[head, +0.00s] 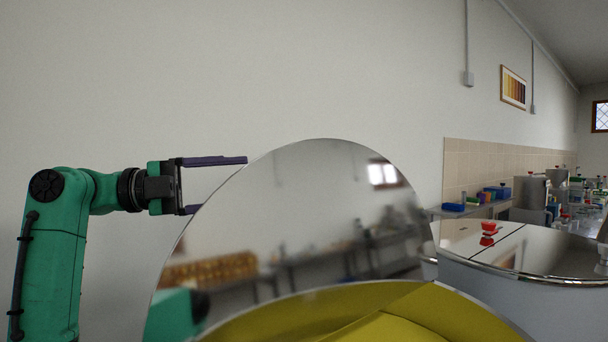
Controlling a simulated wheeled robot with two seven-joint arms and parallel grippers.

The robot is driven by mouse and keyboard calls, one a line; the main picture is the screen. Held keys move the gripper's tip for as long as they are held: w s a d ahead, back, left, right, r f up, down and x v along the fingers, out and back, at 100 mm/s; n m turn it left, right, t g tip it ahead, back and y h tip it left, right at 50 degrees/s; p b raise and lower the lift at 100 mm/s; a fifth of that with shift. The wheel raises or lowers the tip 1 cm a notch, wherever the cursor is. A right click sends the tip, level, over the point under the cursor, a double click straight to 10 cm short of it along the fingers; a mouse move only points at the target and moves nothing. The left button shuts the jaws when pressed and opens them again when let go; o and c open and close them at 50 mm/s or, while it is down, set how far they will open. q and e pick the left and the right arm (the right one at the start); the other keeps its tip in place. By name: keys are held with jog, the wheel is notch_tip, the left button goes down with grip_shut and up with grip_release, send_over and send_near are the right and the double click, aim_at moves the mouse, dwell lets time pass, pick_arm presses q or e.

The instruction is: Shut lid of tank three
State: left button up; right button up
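A round mirror-like lid (300,215) stands raised, close to upright, on the open tank (375,286) in front of me. Yellow contents (370,318) show inside this tank. No number is readable on it, so I cannot tell from a mark that it is tank three. My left gripper (222,184) is open and empty at the upper left edge of the lid. Its upper finger shows against the wall; the tip of its lower finger is hidden behind the lid's edge. Whether it touches the lid cannot be told. My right gripper is not in view.
Another tank (480,290) with a flat shiny lid (540,248) and a red knob (488,233) stands close on the right. Behind it is a bench with blue boxes (495,193) and metal containers (531,192). A bare wall fills the upper left.

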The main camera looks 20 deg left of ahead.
aim_at(312, 176)
pick_arm(q)
jog(key=p+x, duration=0.2)
jog(key=x, duration=0.4)
jog(key=p+x, duration=0.2)
jog(key=x, duration=0.4)
jog(key=shift+s+d+r+p, duration=0.1)
jog(key=shift+d+r+p, duration=0.1)
jog(key=shift+d+p, duration=0.15)
jog(key=shift+d, duration=0.45)
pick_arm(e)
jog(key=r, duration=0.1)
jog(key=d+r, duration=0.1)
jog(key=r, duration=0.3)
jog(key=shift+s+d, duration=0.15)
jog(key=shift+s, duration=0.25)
pick_arm(q)
jog(key=shift+a+f, duration=0.1)
grip_shut()
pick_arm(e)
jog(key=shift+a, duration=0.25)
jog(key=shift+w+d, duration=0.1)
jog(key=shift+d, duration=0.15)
